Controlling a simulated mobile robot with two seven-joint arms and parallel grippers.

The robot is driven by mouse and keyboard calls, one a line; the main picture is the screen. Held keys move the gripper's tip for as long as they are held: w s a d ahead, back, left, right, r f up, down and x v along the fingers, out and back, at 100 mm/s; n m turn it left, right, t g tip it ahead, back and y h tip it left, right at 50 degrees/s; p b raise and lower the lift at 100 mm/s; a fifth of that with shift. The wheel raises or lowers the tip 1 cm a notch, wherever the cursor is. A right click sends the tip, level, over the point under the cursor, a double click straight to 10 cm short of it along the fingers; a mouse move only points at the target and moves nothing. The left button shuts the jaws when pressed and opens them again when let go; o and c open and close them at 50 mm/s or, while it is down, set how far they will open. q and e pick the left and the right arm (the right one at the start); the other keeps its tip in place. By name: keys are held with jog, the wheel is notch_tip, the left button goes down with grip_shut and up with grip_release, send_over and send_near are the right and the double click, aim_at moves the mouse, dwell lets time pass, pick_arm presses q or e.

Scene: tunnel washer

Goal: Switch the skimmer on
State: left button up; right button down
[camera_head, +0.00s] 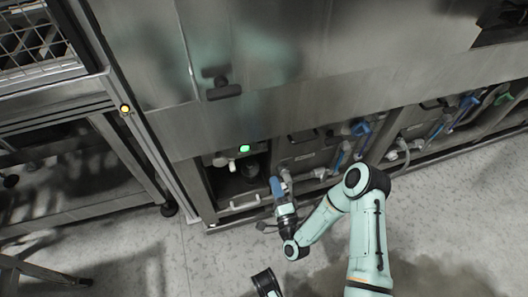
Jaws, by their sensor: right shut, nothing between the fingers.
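A lit green button or lamp (245,148) shows on the dark lower bay of the steel washer, with small white fittings (222,161) just left of it. I cannot tell from this view which part is the skimmer's switch. My right gripper (283,207) reaches up to the lower bay, below and right of the green light. It is shut and empty, and its fingertips are hard to make out near a blue handle (277,187). I cannot tell whether they touch.
Several blue-handled valves (360,129) line the lower front to the right. A yellow light (125,109) is on the left post. A steel frame stands at left. The grey floor (190,265) in front is partly free.

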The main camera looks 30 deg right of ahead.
aim_at(261, 144)
jog(key=b+x, duration=0.2)
jog(key=x, duration=0.9)
jog(key=shift+w, duration=0.15)
pick_arm(q)
jog(key=s+f+g, duration=0.1)
jog(key=s+f, duration=0.3)
jog(key=shift+s+a+g, duration=0.4)
pick_arm(e)
jog(key=shift+w+d+r, duration=0.1)
jog(key=shift+w, duration=0.45)
pick_arm(q)
jog(key=shift+f, duration=0.1)
pick_arm(e)
jog(key=shift+w+r+g+p, duration=0.25)
jog(key=shift+r+g+p, duration=0.15)
jog(key=shift+p, duration=0.25)
jog(key=shift+f, duration=0.3)
pick_arm(q)
jog(key=shift+w+d+r+t, duration=0.2)
jog(key=shift+w+r+t, duration=0.2)
jog(key=shift+w+r, duration=0.65)
jog(key=shift+f, duration=0.1)
pick_arm(e)
jog(key=shift+y, duration=0.3)
